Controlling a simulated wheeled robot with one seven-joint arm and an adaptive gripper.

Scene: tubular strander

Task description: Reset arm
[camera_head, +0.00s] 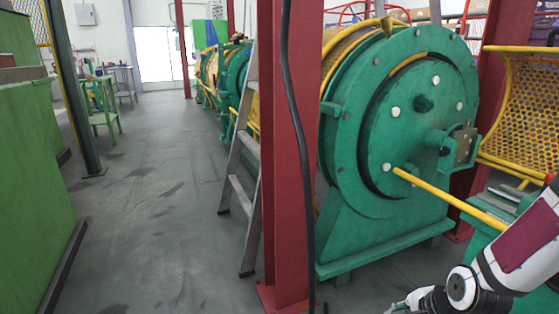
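My arm (515,250) shows at the lower right, with a white link, a dark red panel and black joints. It bends down toward the bottom edge. My gripper (398,307) is only partly in view at the bottom edge, small and cut off, so its fingers cannot be made out. The arm is in front of the large green strander drum housing (420,120). No object shows at the visible part of the gripper.
A yellow bar (450,199) slopes from the drum face toward my arm. A yellow mesh guard (525,95) stands at right. A red column (285,180) and a ladder (240,165) stand left of the drum. The grey aisle floor (150,210) is clear; green cabinets (30,190) line its left.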

